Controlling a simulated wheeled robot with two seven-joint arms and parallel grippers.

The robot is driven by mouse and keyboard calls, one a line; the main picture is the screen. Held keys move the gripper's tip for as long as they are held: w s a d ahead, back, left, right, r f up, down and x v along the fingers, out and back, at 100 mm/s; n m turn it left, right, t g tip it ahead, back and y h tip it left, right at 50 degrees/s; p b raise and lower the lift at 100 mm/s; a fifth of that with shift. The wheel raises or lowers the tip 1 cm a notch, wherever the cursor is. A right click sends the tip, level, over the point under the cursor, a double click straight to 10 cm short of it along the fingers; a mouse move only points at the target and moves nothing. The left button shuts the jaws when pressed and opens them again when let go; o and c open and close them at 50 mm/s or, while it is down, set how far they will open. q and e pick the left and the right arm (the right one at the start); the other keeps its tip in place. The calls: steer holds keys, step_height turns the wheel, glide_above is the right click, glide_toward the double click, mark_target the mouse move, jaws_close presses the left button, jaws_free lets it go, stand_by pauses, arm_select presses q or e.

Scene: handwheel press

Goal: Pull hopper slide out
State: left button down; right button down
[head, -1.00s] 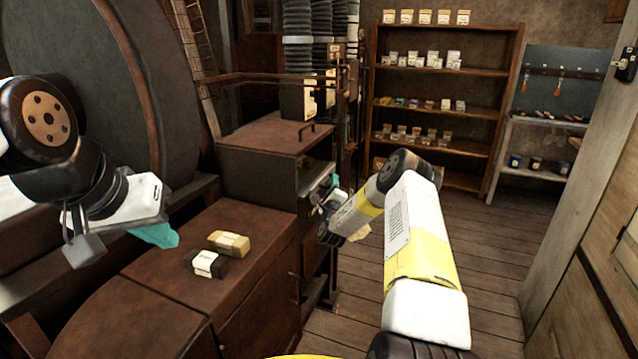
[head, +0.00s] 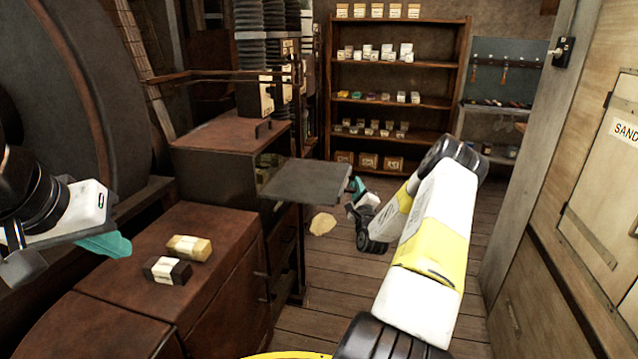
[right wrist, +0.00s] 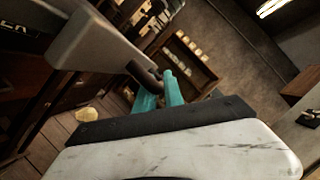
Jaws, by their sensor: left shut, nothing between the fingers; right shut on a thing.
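The hopper slide (head: 305,180) is a flat grey plate sticking out to the right from the dark box-shaped hopper housing (head: 215,190). My right gripper (head: 353,186) is at the plate's outer right end. In the right wrist view, its teal fingers (right wrist: 158,92) are shut on a dark, rounded handle (right wrist: 143,76) at the end of the slide (right wrist: 88,38). How far the slide's inner end reaches into the housing is hidden. My left gripper (head: 110,243) is shut and empty, above the left side of the brown bench.
The brown bench (head: 225,222) carries a tan wrapped block (head: 189,247) and a dark wrapped block (head: 167,270). Shelves (head: 395,105) stand at the back. A wooden wall (head: 590,230) bounds the right; open floor lies between.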

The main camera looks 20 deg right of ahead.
steer(key=shift+s+d+f, duration=0.15)
steer(key=shift+s+d, duration=0.75)
steer(key=shift+d, duration=0.4)
steer(key=c, duration=1.7)
jaws_free()
steer(key=shift+s+d, duration=0.1)
steer(key=v, duration=0.7)
steer(key=shift+s, duration=0.35)
